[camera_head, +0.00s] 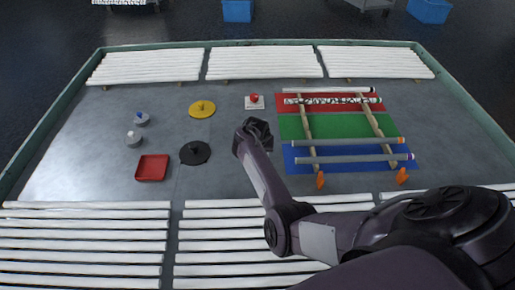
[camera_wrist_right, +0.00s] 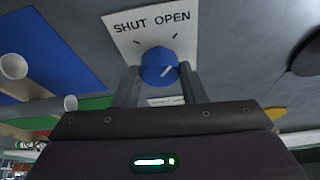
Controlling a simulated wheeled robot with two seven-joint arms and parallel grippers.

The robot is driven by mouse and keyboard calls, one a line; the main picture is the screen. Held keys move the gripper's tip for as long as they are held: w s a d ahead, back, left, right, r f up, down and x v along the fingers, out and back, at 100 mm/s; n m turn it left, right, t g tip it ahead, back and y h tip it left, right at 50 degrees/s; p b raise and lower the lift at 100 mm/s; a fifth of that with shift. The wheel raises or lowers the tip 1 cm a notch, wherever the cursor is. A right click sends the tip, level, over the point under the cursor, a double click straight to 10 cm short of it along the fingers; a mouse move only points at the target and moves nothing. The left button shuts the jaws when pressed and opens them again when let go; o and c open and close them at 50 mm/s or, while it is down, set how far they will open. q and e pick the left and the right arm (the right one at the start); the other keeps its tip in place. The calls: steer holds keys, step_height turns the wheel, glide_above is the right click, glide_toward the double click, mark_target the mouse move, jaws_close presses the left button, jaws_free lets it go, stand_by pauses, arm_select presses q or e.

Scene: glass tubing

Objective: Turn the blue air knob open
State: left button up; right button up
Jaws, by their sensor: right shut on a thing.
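The blue air knob (camera_wrist_right: 157,66) shows in the right wrist view, in front of a white plate (camera_wrist_right: 128,28) lettered SHUT on the left and OPEN on the right. A short white mark on the knob slants up and to the right, toward the OPEN side. My right gripper (camera_wrist_right: 159,84) has one finger on each side of the knob and is shut on it. In the head view my right gripper (camera_head: 255,132) is low over the middle of the table and hides the knob and plate. My left gripper is not in view.
A red knob on a white plate (camera_head: 254,102) is just behind my right gripper. A black disc (camera_head: 195,153), a yellow disc (camera_head: 202,109) and a red tray (camera_head: 152,168) lie left. A rack with tubes (camera_head: 345,159) stands right on coloured mats. White tubes line front and back.

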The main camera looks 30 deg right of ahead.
steer(key=shift+m, duration=0.5)
steer(key=shift+h, duration=0.3)
steer(key=o, duration=1)
steer(key=p+v, duration=0.1)
steer(key=v, duration=0.6)
steer(key=shift+a+r+p, duration=0.15)
steer(key=shift+r+p, duration=0.2)
steer(key=shift+r, duration=0.05)
